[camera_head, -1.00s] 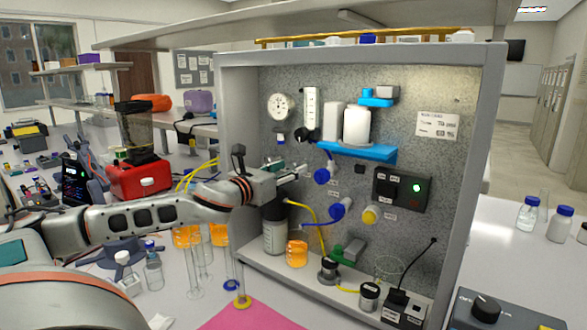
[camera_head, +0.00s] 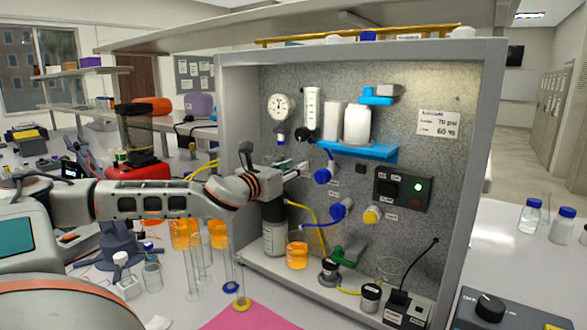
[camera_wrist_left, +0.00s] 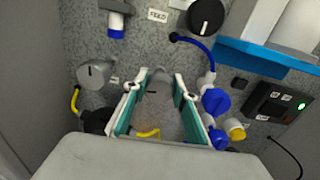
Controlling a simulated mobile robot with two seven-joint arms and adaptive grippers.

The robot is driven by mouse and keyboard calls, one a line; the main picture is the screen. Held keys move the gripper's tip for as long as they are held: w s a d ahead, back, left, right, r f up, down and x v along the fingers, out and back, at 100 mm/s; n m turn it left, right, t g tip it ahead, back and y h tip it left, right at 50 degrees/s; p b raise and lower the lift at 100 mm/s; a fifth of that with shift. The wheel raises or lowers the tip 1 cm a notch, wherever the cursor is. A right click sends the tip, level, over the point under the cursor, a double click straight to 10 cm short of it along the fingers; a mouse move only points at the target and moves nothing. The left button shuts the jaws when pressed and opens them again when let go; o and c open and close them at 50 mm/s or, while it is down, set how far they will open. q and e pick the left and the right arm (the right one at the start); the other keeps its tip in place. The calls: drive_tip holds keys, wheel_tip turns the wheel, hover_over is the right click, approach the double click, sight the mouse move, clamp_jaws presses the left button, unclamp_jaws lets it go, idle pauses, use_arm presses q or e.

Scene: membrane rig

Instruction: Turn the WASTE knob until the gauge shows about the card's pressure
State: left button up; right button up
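My left gripper (camera_head: 303,170) is in front of the grey panel, with its fingers pointing at it. In the left wrist view its fingers (camera_wrist_left: 160,88) are apart with nothing between them. A grey knob (camera_wrist_left: 95,73) sits on the panel left of the fingers there; its small label is unreadable, so I cannot tell whether it is the WASTE knob. A black knob (camera_wrist_left: 205,16) sits beside the FEED label. The round white gauge (camera_head: 279,107) is at the panel's upper left; its reading is too small to tell. The card (camera_head: 438,123) appears to read 70 psi. My right gripper is out of view.
Blue valve handles (camera_head: 325,175) and a yellow knob (camera_head: 372,215) stick out right of and below the gripper. A blue shelf (camera_head: 355,151) holds white canisters. An orange-filled beaker (camera_head: 297,256) and a bottle (camera_head: 275,239) stand at the panel's foot.

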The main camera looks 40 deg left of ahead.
use_arm(q)
drive_tip(key=shift+m, duration=0.3)
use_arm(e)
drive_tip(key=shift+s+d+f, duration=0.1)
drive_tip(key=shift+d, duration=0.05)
use_arm(q)
drive_tip(key=shift+m+p, duration=0.35)
drive_tip(key=shift+m, duration=1.45)
drive_tip(key=shift+m+b, duration=0.4)
drive_tip(key=shift+m, duration=0.5)
drive_tip(key=shift+f+m+b, duration=0.1)
drive_tip(key=shift+m+b, duration=0.2)
drive_tip(key=shift+m, duration=0.9)
drive_tip(key=shift+m+b, duration=0.55)
drive_tip(key=shift+m, duration=0.55)
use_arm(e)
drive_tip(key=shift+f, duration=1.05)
